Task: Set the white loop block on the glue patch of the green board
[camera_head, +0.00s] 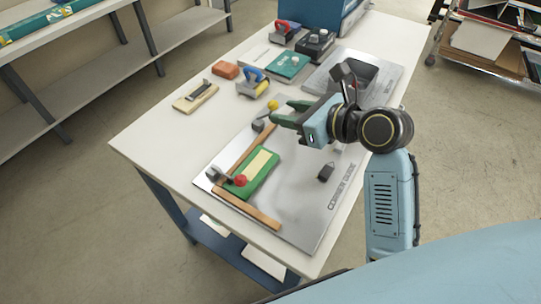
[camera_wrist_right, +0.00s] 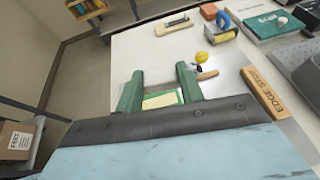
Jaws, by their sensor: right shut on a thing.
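The green board (camera_head: 248,184) lies on the metal plate against wooden strips. Its cream glue patch (camera_head: 261,164) faces up, and shows in the wrist view (camera_wrist_right: 160,101) beyond and below the fingers. My right gripper (camera_head: 275,112) is above the plate, past the board's far end in the head view. Its green fingers (camera_wrist_right: 159,88) are shut on a pale thing (camera_wrist_right: 158,76), seemingly the white loop block, only partly visible between them. In the head view I cannot make out the block; the gripper hides it. My left gripper is not in view.
A red-knobbed clamp (camera_head: 239,180) sits at the board's near left corner, and a yellow-knobbed one (camera_head: 273,105) near my right fingers. A small black block (camera_head: 326,172) stands on the corner guide plate (camera_head: 300,205). Tools and a teal book (camera_head: 288,65) fill the table's far part.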

